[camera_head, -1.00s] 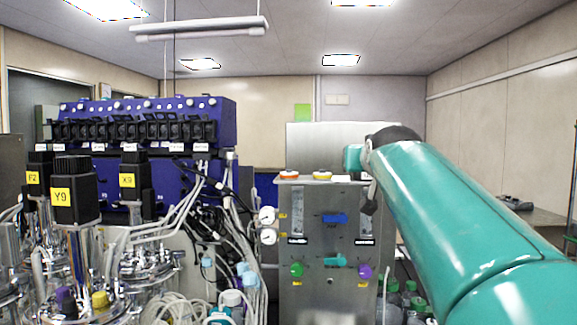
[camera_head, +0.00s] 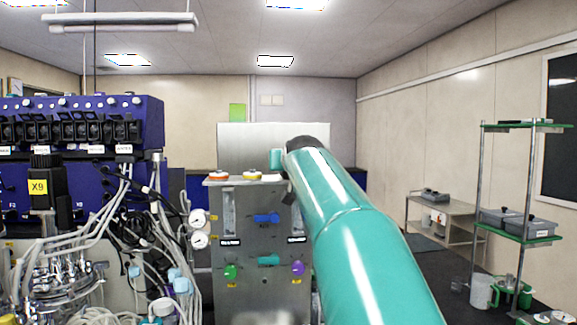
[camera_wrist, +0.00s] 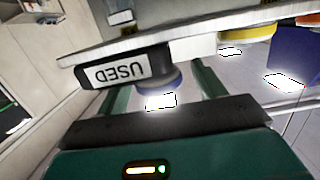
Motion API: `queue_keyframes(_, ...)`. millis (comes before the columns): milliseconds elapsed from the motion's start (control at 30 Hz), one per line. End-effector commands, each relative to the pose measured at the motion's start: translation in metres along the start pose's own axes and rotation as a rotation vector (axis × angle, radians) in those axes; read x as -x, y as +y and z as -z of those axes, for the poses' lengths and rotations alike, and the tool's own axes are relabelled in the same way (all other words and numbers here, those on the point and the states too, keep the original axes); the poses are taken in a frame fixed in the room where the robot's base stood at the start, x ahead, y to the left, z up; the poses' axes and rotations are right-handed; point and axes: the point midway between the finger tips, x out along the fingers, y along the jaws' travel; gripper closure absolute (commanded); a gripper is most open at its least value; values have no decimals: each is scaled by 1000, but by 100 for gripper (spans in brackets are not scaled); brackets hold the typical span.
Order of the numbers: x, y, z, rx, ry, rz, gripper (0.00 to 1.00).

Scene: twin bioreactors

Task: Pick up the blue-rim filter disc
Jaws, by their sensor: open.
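In the wrist view, which is upside down, a small disc with a dark blue-purple rim (camera_wrist: 162,80) shows beside a dark tag reading "USED" (camera_wrist: 122,73), at the edge of a pale metal top. The two green fingers of my gripper (camera_wrist: 158,92) stand apart, with the disc's visible part between them in the picture. I cannot tell whether they touch it. The fingertips are partly hidden by the tag and the top. In the head view my teal arm reaches to the metal gas panel (camera_head: 258,215) and hides my gripper and the disc.
An orange-rim disc (camera_head: 218,176) and a yellow-rim disc (camera_head: 252,174) sit on the panel's top. Gauges (camera_head: 199,228) and tubing are at its left, by the blue pump rack (camera_head: 75,125).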

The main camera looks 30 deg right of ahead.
Motion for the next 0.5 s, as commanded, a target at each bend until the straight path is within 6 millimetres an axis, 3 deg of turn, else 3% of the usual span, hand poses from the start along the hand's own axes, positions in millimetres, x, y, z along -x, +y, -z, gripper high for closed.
queue_keyframes(100, 0, 0, 0, 0, 0, 0, 31)
queue_keyframes(333, 0, 0, 0, 0, 0, 0, 74)
queue_keyframes(500, 1, 0, 0, 0, 0, 0, 81)
